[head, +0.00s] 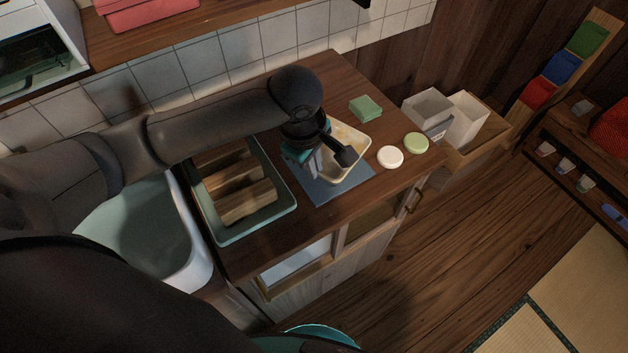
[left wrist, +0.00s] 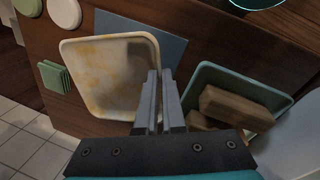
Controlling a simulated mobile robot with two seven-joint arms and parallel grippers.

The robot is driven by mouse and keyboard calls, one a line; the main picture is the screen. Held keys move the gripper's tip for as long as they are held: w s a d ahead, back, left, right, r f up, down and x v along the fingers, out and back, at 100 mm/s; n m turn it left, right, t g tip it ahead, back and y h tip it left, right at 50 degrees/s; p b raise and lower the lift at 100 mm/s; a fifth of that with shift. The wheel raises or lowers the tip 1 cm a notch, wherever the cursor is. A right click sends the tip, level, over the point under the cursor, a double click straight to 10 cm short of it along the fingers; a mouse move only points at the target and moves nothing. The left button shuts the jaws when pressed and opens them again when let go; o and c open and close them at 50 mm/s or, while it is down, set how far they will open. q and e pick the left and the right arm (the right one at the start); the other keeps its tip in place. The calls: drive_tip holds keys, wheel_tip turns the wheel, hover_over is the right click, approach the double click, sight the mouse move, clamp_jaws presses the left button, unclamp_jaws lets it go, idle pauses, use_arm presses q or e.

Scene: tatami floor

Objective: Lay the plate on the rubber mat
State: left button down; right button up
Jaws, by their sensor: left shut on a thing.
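The plate (head: 354,136) is a cream, stained rectangular dish with a raised rim; it also shows in the left wrist view (left wrist: 105,78). The rubber mat (head: 322,190) is a flat blue-grey sheet on the wooden counter, and in the left wrist view (left wrist: 172,52) it is partly hidden by the plate. The plate overlaps the mat's back part and reaches past it; I cannot tell whether they touch. My left gripper (head: 326,165) is shut on the plate's near-left edge, its fingers (left wrist: 160,78) along that rim in the wrist view. My right gripper is not in view.
A teal tray (head: 226,238) with wooden blocks stands left of the mat, beside a white basin (head: 193,235). A white disc (head: 390,157), a green disc (head: 416,143) and green squares (head: 365,108) lie right and behind. White boxes (head: 428,108) stand beyond.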

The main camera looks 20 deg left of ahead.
sight(316, 187)
use_arm(q)
wheel_tip(316, 187, down, 4)
drive_tip(key=shift+f+b, duration=0.25)
drive_tip(key=shift+b, duration=0.5)
drive_tip(key=c, duration=1)
unclamp_jaws()
drive_tip(key=shift+f, duration=0.1)
drive_tip(key=r+p, duration=0.1)
drive_tip(key=r, duration=0.3)
drive_tip(key=s+r+p, duration=0.1)
drive_tip(key=r, duration=0.3)
drive_tip(key=s+r+p, duration=0.1)
drive_tip(key=r+p, duration=0.1)
drive_tip(key=r, duration=0.2)
drive_tip(key=shift+s+a, duration=0.1)
drive_tip(key=shift+a, duration=0.2)
